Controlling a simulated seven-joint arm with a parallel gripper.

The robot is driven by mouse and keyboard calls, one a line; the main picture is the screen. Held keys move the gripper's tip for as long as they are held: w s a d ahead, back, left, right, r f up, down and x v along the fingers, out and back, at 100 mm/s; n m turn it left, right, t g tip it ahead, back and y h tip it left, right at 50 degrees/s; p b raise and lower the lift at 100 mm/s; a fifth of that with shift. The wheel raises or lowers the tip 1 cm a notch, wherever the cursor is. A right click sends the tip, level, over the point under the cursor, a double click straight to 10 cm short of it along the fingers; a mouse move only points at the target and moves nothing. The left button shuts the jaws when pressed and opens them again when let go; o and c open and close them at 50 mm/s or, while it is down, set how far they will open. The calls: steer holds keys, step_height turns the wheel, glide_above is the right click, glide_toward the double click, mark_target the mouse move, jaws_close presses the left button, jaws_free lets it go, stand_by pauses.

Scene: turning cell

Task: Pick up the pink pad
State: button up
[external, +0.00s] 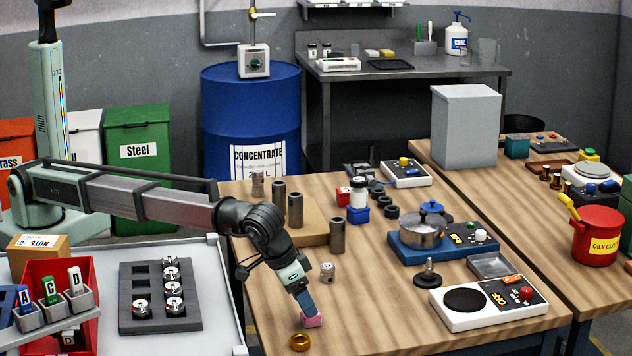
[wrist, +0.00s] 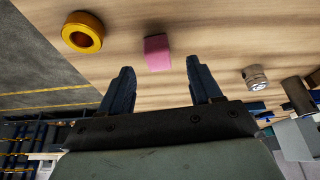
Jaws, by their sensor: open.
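The pink pad (external: 312,320) is a small pink block on the wooden table near its front edge. In the external view my gripper (external: 309,308) points down just above it and overlaps it in the picture. In the wrist view the pink pad (wrist: 157,52) lies beyond the two blue fingertips, between their lines and clear of both. My gripper (wrist: 161,78) is open, with nothing between its fingers. I cannot tell the exact height of the fingers above the table.
A gold ring (external: 300,342) lies close to the pad, also in the wrist view (wrist: 83,32). A small metal cylinder (external: 327,270) stands behind my gripper, with taller dark cylinders (external: 337,236) farther back. The table (external: 390,320) right of the pad is clear.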

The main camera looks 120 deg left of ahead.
steer(key=x, duration=0.3)
steer(key=shift+w+f, duration=0.1)
steer(key=shift+f, duration=0.1)
steer(key=c, duration=1.1)
steer(key=shift+r, duration=0.1)
